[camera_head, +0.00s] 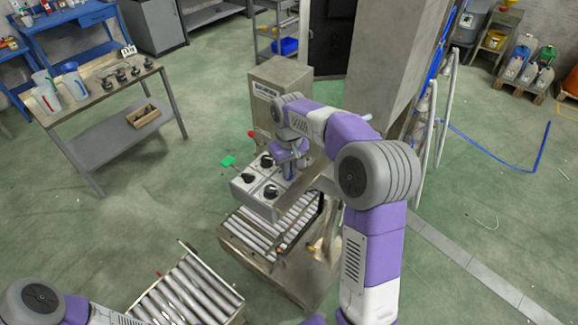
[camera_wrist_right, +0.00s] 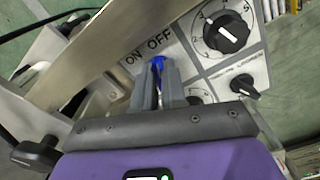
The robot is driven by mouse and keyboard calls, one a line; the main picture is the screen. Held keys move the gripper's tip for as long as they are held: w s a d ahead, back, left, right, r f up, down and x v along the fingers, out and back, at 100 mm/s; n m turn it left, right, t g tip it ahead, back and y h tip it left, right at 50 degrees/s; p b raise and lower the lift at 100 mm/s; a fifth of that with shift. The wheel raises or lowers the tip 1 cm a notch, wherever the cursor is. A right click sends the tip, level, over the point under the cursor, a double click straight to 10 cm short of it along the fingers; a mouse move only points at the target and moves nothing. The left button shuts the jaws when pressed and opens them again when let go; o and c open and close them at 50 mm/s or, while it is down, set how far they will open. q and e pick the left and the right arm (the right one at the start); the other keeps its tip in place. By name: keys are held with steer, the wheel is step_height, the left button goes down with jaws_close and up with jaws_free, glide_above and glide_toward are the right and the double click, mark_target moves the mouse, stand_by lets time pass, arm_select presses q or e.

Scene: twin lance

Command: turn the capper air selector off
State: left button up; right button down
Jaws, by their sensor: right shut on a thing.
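The capper's pale control panel (camera_head: 243,190) has several black knobs and stands over the roller conveyor. In the right wrist view the panel (camera_wrist_right: 184,52) carries the words ON and OFF. A blue selector lever (camera_wrist_right: 158,62) sits just below these words, its tip nearer OFF; its pivot is hidden by the fingers. My right gripper (camera_wrist_right: 158,88) is shut on this lever, with a grey finger on each side. In the head view my right gripper (camera_head: 289,168) is at the panel's right part and hides the lever. My left gripper is outside the view.
A numbered black dial (camera_wrist_right: 228,33) and a smaller black knob (camera_wrist_right: 244,86) lie right of the fingers. A metal bar (camera_wrist_right: 95,55) runs close on the left. A green paddle (camera_head: 227,161) sticks out left of the panel. Roller conveyors (camera_head: 190,290) stand in front.

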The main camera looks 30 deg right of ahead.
steer(key=shift+m, duration=0.7)
steer(key=c, duration=1.2)
jaws_free()
steer(key=shift+r, duration=0.1)
step_height(320, 180, up, 8)
steer(key=shift+f+p, duration=0.25)
steer(key=shift+p, duration=0.25)
